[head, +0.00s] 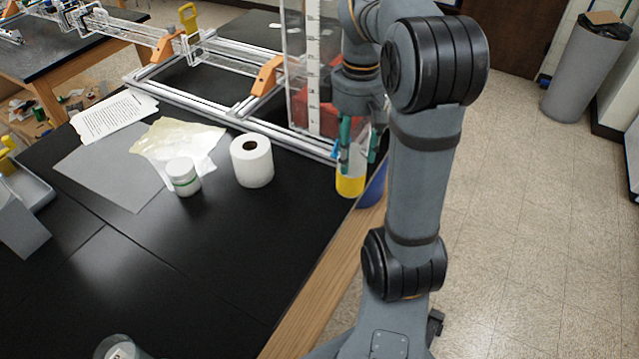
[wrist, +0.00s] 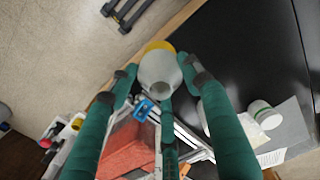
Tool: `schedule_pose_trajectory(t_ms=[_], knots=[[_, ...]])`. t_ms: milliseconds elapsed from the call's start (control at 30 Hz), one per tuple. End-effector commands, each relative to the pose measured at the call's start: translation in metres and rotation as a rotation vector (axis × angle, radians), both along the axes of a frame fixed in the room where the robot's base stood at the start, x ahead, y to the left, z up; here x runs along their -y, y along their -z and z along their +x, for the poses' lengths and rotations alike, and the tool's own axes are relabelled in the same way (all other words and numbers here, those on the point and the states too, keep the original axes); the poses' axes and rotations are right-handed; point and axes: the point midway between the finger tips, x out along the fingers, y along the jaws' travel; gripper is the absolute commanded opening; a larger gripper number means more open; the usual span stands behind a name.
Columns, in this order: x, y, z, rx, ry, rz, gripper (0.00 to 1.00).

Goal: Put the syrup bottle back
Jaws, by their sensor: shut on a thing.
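The syrup bottle (head: 350,186) shows a pale body and a yellow lower part in the head view, at the right edge of the black table. My gripper (head: 357,157) points down with its teal fingers around it. In the wrist view the bottle (wrist: 158,72) sits between the fingertips of my gripper (wrist: 160,82), with the yellow part at its far end. The gripper is shut on the bottle. The fingers and my arm hide part of it. I cannot tell whether its base touches the table.
A blue object (head: 373,190) shows beside the bottle, partly behind my arm. A clear upright panel with a scale (head: 312,60) and a red block (head: 315,112) stand behind. A paper roll (head: 251,160) and a white jar (head: 183,177) stand left. The table's front middle is clear.

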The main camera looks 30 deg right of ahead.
Motion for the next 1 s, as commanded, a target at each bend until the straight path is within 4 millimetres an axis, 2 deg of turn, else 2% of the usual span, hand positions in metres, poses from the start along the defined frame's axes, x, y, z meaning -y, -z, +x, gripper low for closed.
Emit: schedule_pose_trajectory(t_ms=[300,500,667,900,1000], knots=[[-0.033,0.04,0.059,-0.005,-0.01,0.002,0.02],[-0.048,0.06,0.09,-0.003,-0.005,0.001,0.02],[-0.053,0.068,0.099,-0.001,-0.005,0.0,0.02],[-0.053,0.1,0.098,-0.005,-0.006,0.001,0.02],[-0.053,0.107,0.099,0.0,-0.005,0.0,0.02]])
